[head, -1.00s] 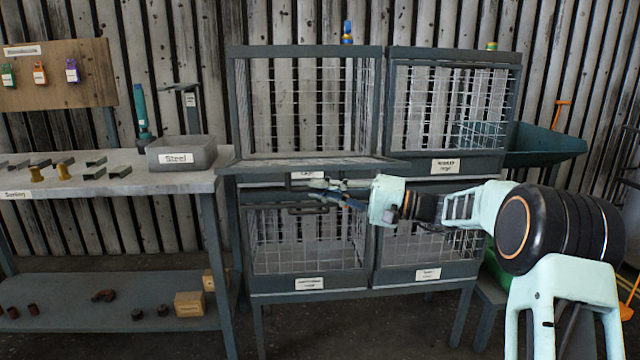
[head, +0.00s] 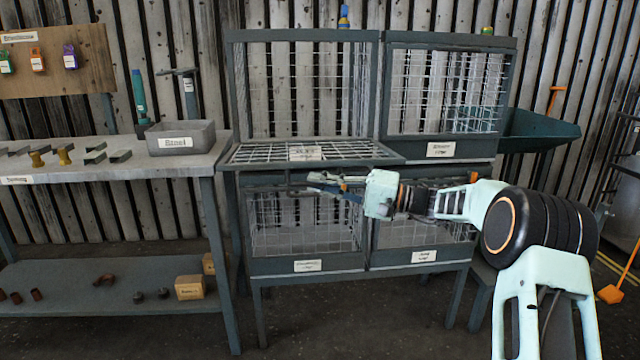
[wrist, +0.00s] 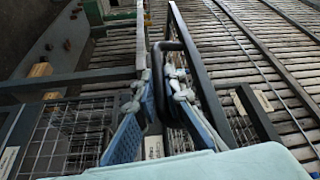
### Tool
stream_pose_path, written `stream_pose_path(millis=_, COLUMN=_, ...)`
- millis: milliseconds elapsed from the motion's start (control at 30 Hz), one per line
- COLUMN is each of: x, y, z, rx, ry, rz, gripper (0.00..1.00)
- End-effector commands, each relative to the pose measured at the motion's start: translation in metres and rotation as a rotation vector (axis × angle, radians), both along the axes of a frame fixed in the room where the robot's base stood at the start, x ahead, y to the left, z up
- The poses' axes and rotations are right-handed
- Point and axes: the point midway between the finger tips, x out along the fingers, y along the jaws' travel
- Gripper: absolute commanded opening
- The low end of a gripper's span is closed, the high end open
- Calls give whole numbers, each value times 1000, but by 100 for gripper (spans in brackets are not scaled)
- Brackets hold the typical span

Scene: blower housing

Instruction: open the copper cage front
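The upper left cage (head: 232,90) has its mesh front (head: 255,153) folded down, lying about level and sticking out toward me. A label (head: 305,153) on that front is too blurred to read, so I cannot confirm it says copper. My gripper (head: 335,185) reaches in from the right, just below the front's outer edge. In the wrist view, its blue fingers (wrist: 158,95) stand apart with a gap between them. A dark handle-like bar (wrist: 165,52) shows by the right finger; I cannot tell whether they touch.
The upper right cage (head: 388,95), lower left cage (head: 250,225) and lower right cage (head: 420,257) have their fronts shut. A workbench (head: 120,170) with a grey bin (head: 180,138) stands close on the left. A green wheelbarrow-like tray (head: 540,130) is at the right.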

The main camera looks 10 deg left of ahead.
Motion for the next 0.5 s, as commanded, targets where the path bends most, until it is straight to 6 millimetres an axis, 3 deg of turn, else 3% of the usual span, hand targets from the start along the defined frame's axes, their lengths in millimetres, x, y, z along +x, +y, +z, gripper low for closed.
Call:
stream_pose_path(millis=167, x=0, y=0, z=2, rx=2, ry=-2, rz=-1, gripper=27)
stream_pose_path(millis=500, x=0, y=-5, z=2, rx=2, ry=-2, rz=-2, gripper=27)
